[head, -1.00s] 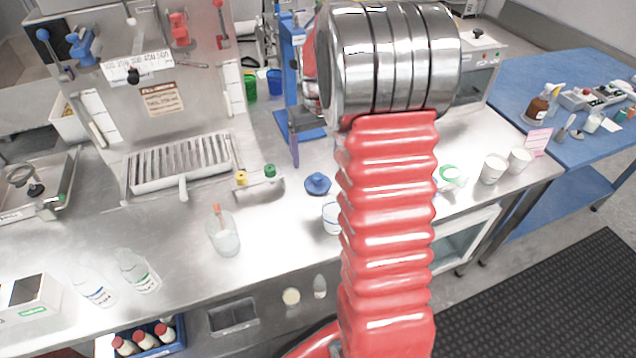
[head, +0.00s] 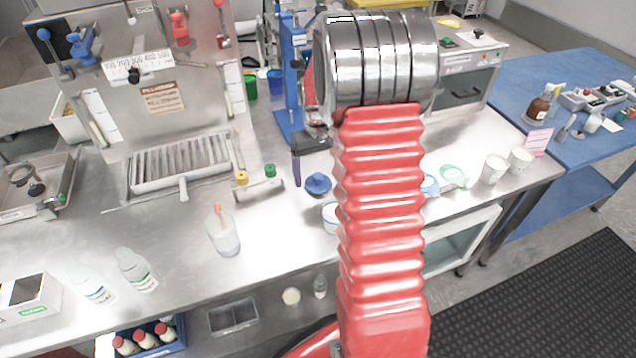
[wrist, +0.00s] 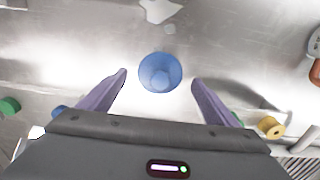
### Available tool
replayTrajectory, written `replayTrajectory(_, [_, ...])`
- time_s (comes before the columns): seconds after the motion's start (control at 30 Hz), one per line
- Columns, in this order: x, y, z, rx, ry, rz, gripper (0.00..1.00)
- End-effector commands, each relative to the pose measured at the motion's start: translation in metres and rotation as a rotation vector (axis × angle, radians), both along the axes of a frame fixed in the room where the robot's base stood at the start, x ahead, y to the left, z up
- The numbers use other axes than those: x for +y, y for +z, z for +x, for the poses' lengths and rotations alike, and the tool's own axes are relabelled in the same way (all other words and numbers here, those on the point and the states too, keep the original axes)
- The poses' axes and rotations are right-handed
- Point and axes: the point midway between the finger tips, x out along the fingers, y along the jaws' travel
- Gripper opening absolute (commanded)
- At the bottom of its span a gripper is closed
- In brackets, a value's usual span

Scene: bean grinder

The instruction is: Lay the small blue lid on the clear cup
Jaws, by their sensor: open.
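The small blue lid (head: 318,184), a round disc with a raised knob, lies on the steel bench just left of my arm. In the wrist view the blue lid (wrist: 160,60) is centred ahead of my gripper (wrist: 160,78), whose two purple fingers are spread apart on either side with nothing held. In the head view one finger of my gripper (head: 297,170) shows left of the lid; the other is hidden by my arm. The clear cup (head: 329,217) stands just in front of the lid, partly hidden behind my red arm.
A small rack with a yellow (head: 242,178) and a green stopper (head: 270,170) is left of the lid. A beaker (head: 223,238) stands further left. Right of my arm are a blue round piece (head: 430,186) and white cups (head: 494,168). A blue stand (head: 290,90) rises behind.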

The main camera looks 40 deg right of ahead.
Motion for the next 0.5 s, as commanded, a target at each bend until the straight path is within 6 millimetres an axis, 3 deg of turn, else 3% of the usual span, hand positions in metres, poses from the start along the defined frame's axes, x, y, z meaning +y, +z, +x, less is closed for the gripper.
replayTrajectory(0.17, [0.0, -0.016, 0.0, 0.001, -0.001, 0.0, 0.83])
replayTrajectory(0.5, [0.0, -0.017, 0.0, 0.0, -0.001, 0.0, 0.83])
